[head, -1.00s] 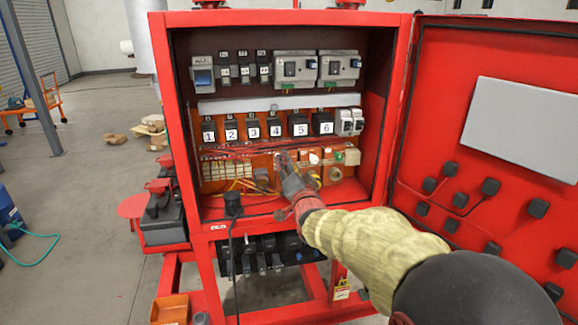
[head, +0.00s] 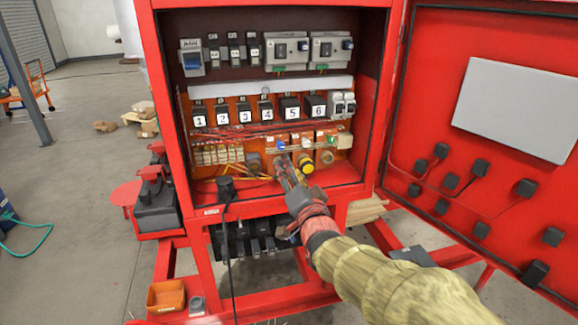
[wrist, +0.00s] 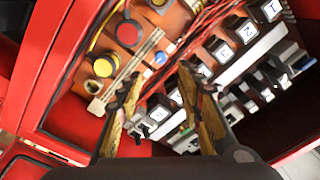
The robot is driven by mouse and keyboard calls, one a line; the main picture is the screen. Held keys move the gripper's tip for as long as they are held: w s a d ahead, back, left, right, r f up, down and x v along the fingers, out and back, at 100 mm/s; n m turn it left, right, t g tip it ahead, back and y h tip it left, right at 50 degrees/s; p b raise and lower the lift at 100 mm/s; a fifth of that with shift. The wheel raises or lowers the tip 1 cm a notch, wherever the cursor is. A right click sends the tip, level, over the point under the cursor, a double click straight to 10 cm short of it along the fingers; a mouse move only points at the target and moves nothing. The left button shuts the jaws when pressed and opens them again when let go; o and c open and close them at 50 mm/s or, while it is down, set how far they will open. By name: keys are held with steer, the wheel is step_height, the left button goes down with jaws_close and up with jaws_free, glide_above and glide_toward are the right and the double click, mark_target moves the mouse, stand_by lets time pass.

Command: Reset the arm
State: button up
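My gripper (head: 284,172) is at the end of my yellow-sleeved arm, in front of the lower part of the open red cabinet (head: 173,125). In the wrist view its two fingers stand apart with nothing between them, so my gripper (wrist: 160,78) is open and empty. Beyond the fingers are the numbered black breakers (head: 244,116) and the lower orange panel with a yellow round knob (head: 305,164) and a blue button (head: 281,145). The fingers cover part of the lower panel in the head view. I cannot tell whether they touch anything.
The red cabinet door (head: 440,120) stands open at the right, with black boxes and cables on its inside. A black cable (head: 227,225) hangs over the cabinet's front edge. An orange bin (head: 166,295) sits at the lower left. Open floor lies left of the skid.

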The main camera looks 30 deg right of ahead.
stand_by(0.6)
steer(key=s+a+f+n+g+y, duration=0.1)
steer(key=s+f+n+g, duration=0.25)
steer(key=f, duration=0.45)
steer(key=s+a+f+n+g+y, duration=0.1)
steer(key=s+a+f+n+g, duration=0.1)
steer(key=s+f+g, duration=0.4)
steer(key=s+a+r+n+g+y, duration=0.2)
steer(key=s+a+n, duration=0.5)
steer(key=s+a, duration=0.6)
steer(key=s+r+y, duration=0.1)
steer(key=s, duration=0.3)
steer(key=shift+s+a+g, duration=0.15)
steer(key=shift+s+g, duration=0.05)
steer(key=shift+g, duration=0.15)
steer(key=shift+c, duration=0.4)
